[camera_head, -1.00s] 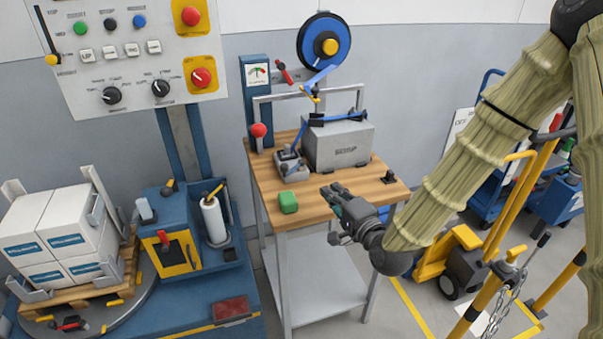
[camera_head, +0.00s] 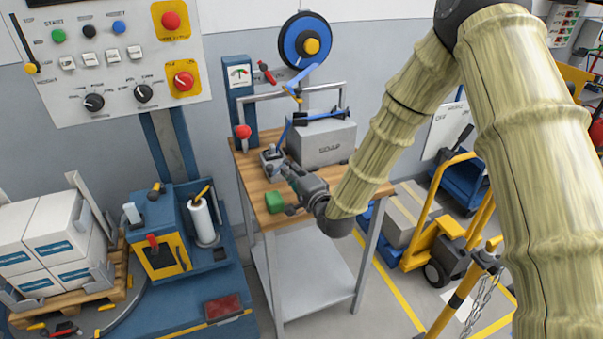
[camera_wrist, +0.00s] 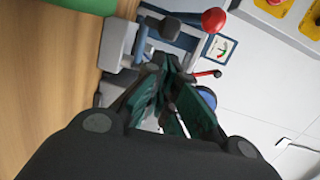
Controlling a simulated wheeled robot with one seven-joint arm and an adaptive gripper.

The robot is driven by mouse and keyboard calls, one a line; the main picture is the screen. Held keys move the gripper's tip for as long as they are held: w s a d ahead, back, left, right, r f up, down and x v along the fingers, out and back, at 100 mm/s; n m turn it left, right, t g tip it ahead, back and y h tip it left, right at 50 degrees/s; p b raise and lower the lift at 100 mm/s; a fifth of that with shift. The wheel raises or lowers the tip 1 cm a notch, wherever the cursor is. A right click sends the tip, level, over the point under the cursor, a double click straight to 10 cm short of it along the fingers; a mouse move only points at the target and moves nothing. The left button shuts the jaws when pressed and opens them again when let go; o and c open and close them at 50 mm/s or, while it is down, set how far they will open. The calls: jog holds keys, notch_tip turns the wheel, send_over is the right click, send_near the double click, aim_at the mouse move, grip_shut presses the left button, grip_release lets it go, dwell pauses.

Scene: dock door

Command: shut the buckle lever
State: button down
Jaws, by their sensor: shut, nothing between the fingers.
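The grey buckle device (camera_head: 270,157) sits on the left part of the wooden workbench, with the blue strap rising from it. In the wrist view the grey buckle (camera_wrist: 122,45) is ahead of the fingers, with a dark knob-ended part (camera_wrist: 170,32) that looks like its lever. My gripper (camera_head: 286,170) is shut and empty, just in front and to the right of the buckle, hiding part of it. In the wrist view its fingertips (camera_wrist: 165,68) come together close to the lever; I cannot tell whether they touch it.
A grey box (camera_head: 322,143) with the blue strap over it stands behind my gripper. A red knob (camera_head: 243,131) and a gauge post (camera_head: 240,85) stand at the back left.

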jog(key=shift+w+a, duration=0.25)
jog(key=shift+a, duration=0.55)
